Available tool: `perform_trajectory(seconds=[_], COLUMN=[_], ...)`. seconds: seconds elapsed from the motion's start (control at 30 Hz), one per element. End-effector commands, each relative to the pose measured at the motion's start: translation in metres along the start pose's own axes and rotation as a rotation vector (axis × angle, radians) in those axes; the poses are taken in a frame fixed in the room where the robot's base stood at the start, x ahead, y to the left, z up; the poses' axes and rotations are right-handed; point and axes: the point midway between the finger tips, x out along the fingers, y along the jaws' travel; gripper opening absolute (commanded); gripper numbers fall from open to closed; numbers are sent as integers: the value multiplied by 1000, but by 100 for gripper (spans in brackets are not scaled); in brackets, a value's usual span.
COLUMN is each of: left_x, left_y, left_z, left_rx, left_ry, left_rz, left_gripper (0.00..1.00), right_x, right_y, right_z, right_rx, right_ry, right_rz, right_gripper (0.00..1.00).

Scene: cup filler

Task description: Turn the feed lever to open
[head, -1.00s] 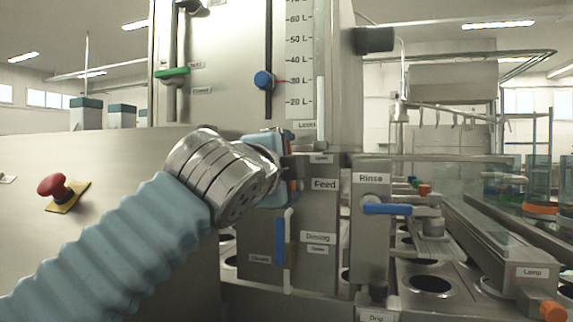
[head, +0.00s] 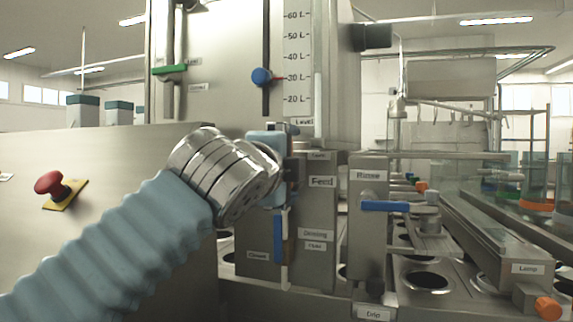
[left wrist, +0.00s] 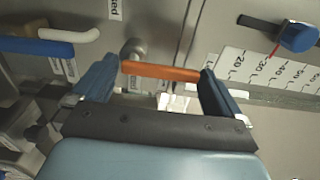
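The feed lever (left wrist: 160,71) is an orange bar in the left wrist view, beside a round metal pivot (left wrist: 133,50). My left gripper (left wrist: 158,85) is open, its two blue fingers wide apart near the two ends of the bar. Whether they touch it I cannot tell. In the head view my left gripper (head: 284,165) is in front of the panel, left of the Feed label (head: 321,181), and mostly hides the lever. My right gripper is in neither view.
A blue dosing lever (head: 278,238) hangs just below my left gripper. A blue rinse lever (head: 385,206) sticks out to the right. A blue level knob (head: 261,77) is above, and a red stop button (head: 49,183) is at left.

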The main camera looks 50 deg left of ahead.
Motion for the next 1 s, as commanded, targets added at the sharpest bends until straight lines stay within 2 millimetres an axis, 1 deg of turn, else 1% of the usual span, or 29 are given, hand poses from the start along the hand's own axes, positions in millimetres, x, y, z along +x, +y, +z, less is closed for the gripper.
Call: perform_trajectory(seconds=[0.17,0.27,0.37,0.6,0.7,0.83,1.0], left_x=[-3,-14,-34,-93,-113,-130,-138], left_y=[0,0,1,1,1,0,0], left_z=[1,1,1,1,1,0,0], left_rx=[-2,-3,-2,-3,0,-1,-1], left_ry=[-1,-2,-2,-1,-1,0,-1], left_rz=[-1,-2,-4,-3,-2,-1,0], left_gripper=[100,100,100,100,100,100,100], right_x=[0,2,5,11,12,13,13], right_y=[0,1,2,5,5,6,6], right_z=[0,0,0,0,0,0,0], right_rx=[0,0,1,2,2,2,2], right_ry=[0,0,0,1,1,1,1], right_rz=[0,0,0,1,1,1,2], right_gripper=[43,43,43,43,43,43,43])
